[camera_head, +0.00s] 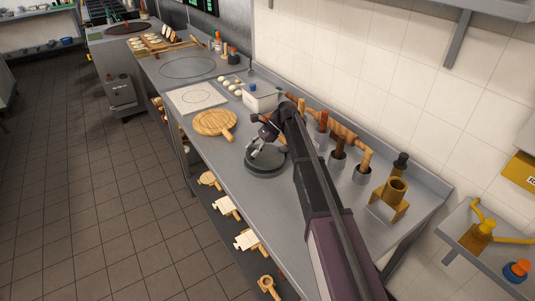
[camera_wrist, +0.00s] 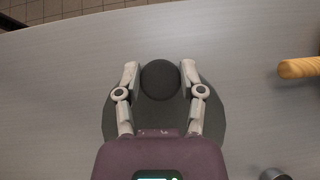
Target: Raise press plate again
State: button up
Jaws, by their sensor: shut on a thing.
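The press plate (camera_head: 266,165) is a dark grey round disc at the middle of the steel counter in the head view. It fills the centre of the wrist view (camera_wrist: 205,112) with a round dark knob (camera_wrist: 160,79) on top. My gripper (camera_head: 266,145) is above the plate, and in the wrist view its two fingers (camera_wrist: 160,80) close on the knob from left and right. My gripper and arm hide part of the plate. I cannot tell whether the plate touches the counter or what is beneath it.
A round wooden board (camera_head: 214,123) lies left of the plate, with a white square board (camera_head: 196,97) beyond it. A white container (camera_head: 260,98) stands near the wall. Wooden-handled tools in grey cups (camera_head: 337,159) and a brass stand (camera_head: 390,199) are to the right. The counter's front strip is clear.

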aim_at(260, 156)
jog(key=shift+w+d+r, duration=0.1)
jog(key=shift+d+r, duration=0.05)
jog(key=shift+r, duration=0.3)
jog(key=shift+r+p, duration=0.1)
jog(key=shift+p, duration=0.2)
jog(key=shift+w+d+r+p, duration=0.15)
jog(key=shift+d+r+p, duration=0.1)
jog(key=shift+r+p, duration=0.25)
jog(key=shift+w+d+r+p, duration=0.1)
jog(key=shift+d+r+p, duration=0.1)
jog(key=shift+r+p, duration=0.3)
jog(key=shift+c, duration=0.2)
jog(key=shift+w+d+r+p, duration=0.15)
jog(key=shift+d+r+p, duration=0.1)
jog(key=shift+r+p, duration=0.3)
jog(key=shift+w+d+r+p, duration=0.15)
jog(key=shift+d+r+p, duration=0.15)
jog(key=shift+r+p, duration=0.15)
jog(key=shift+r, duration=0.1)
